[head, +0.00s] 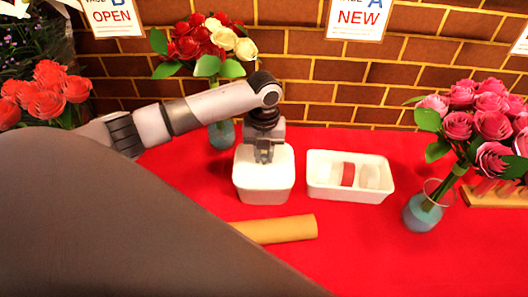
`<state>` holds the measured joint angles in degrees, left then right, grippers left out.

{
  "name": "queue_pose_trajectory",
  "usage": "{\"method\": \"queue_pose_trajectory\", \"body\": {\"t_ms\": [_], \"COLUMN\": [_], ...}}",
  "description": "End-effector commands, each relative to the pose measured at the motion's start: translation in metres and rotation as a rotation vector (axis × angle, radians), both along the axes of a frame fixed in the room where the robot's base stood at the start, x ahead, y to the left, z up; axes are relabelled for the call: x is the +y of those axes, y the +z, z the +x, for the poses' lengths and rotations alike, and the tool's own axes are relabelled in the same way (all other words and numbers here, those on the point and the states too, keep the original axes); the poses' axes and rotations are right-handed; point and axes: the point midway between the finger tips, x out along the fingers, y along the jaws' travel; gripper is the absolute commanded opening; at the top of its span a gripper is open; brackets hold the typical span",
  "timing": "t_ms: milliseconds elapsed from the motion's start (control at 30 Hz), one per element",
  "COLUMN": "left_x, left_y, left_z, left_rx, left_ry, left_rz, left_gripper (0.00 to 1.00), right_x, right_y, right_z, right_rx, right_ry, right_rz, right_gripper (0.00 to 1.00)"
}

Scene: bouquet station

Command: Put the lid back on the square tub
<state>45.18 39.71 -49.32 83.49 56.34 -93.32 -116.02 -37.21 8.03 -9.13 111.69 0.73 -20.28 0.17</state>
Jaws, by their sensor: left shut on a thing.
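The white square tub (263,190) stands on the red table in the middle of the view. Its top looks covered by a flat white lid (282,157). My left gripper (264,159) points straight down over the middle of the tub and is shut on the lid. The lid looks level and lined up with the rim; I cannot tell whether it rests fully on the tub or is slightly above it. The fingertips partly hide the lid's middle. My right gripper is not in view.
A white tray (322,193) with ribbon rolls (348,174) stands right of the tub. A brown paper roll (277,229) lies in front. A vase with red and cream roses (222,134) stands behind left; a vase with pink roses (424,214) stands right. The front right table is clear.

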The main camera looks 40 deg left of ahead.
Motion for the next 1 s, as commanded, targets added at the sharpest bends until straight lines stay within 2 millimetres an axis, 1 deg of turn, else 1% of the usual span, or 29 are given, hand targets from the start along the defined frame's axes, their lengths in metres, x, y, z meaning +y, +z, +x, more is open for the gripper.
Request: {"method": "queue_pose_trajectory", "body": {"t_ms": [433, 467, 500, 533, 567, 767, 800, 833, 867, 1000], "left_x": [-0.0004, -0.0004, -0.0004, -0.0004, -0.0004, -0.0004, -0.0003, -0.0003, -0.0003, -0.0003], "left_y": [-0.0003, -0.0003, -0.0002, -0.0002, -0.0003, -0.0002, -0.0004, -0.0004, -0.0003, -0.0003], "left_z": [0.0000, 0.0000, 0.0000, 0.0000, 0.0000, 0.0000, -0.0001, -0.0001, -0.0001, -0.0001], "left_rx": [0.000, 0.000, -0.001, 0.000, 0.000, 0.000, 0.000, 0.000, 0.000, 0.000], "left_ry": [0.000, 0.000, 0.000, 0.000, 0.000, 0.000, 0.000, 0.000, 0.000, 0.000], "left_rz": [0.000, 0.000, -0.001, 0.000, 0.000, 0.000, 0.000, 0.000, 0.000, 0.000], "left_gripper": [0.00, 0.25, 0.38, 0.48, 0.51, 0.51, 0.64, 0.74, 0.77, 0.77], "right_x": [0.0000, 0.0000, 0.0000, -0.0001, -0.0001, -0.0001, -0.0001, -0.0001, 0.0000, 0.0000], "right_y": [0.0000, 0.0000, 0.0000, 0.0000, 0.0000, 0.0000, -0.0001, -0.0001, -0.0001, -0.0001], "right_z": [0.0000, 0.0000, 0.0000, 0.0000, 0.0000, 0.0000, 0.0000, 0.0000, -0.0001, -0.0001], "right_rx": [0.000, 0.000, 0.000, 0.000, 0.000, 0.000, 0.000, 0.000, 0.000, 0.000], "right_ry": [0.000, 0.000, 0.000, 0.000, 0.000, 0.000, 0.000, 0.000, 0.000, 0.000], "right_rz": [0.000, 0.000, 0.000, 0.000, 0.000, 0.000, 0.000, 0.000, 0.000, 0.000], "right_gripper": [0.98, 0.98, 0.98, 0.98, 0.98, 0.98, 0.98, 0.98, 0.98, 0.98]}}
